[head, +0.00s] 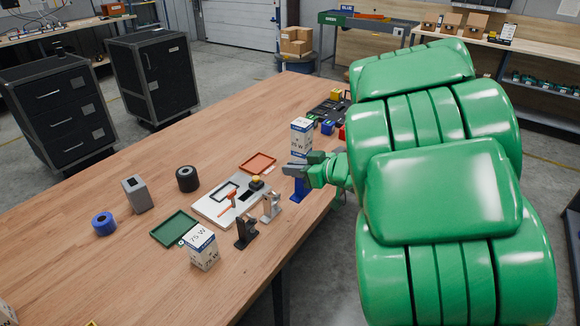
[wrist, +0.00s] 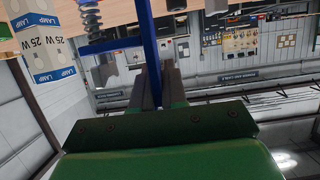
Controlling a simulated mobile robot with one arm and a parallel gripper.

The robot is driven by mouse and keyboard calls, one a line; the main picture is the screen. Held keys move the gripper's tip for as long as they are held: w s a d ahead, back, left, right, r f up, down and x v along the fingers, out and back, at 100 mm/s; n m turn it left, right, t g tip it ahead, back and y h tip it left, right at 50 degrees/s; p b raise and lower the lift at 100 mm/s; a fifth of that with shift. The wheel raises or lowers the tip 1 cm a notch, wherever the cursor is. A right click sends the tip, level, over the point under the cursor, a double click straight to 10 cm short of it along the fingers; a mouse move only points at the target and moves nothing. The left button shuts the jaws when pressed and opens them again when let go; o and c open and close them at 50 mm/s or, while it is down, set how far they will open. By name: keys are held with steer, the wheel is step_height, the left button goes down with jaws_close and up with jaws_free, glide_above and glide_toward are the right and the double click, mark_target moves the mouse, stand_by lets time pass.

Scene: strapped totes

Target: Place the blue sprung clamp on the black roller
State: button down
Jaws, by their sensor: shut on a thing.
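The blue sprung clamp (head: 300,190) is upright at the table's right edge in the head view, partly hidden by my gripper. In the wrist view a blue bar of the clamp (wrist: 143,35) runs down between my fingers, with a spring at its left. My gripper (head: 294,169) is shut on the clamp; its dark fingers also show in the wrist view (wrist: 157,82). I cannot tell whether the clamp touches the table. The black roller (head: 187,178) is a short dark cylinder on the table, left of my gripper and apart from it.
A blue roller (head: 103,223) and grey block (head: 137,194) stand further left. A black clamp (head: 245,232) and silver clamp (head: 270,206) stand near a white board (head: 214,210). Lamp boxes (head: 202,249) and a green tray (head: 174,228) are close by. The table's far left is clear.

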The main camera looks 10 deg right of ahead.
steer(key=shift+s, duration=0.2)
steer(key=w+a+r+n+g+y, duration=0.15)
steer(key=w+a, duration=0.25)
steer(key=a, duration=0.6)
steer(key=w+a+r+n+g+y, duration=0.1)
steer(key=w+a+r+n+g, duration=0.2)
steer(key=a, duration=0.7)
steer(key=w+a+r+y, duration=0.1)
steer(key=w+a+r, duration=0.25)
steer(key=a, duration=0.65)
steer(key=shift+w+a+f, duration=0.9)
steer(key=shift+w+f, duration=1.35)
steer(key=shift+w+a+f, duration=0.85)
steer(key=shift+w+f, duration=1.4)
steer(key=shift+f, duration=0.05)
steer(key=shift+w+a+f, duration=0.9)
steer(key=shift+w+f, duration=1.35)
steer(key=c, duration=1.2)
jaws_free()
steer(key=shift+o, duration=0.2)
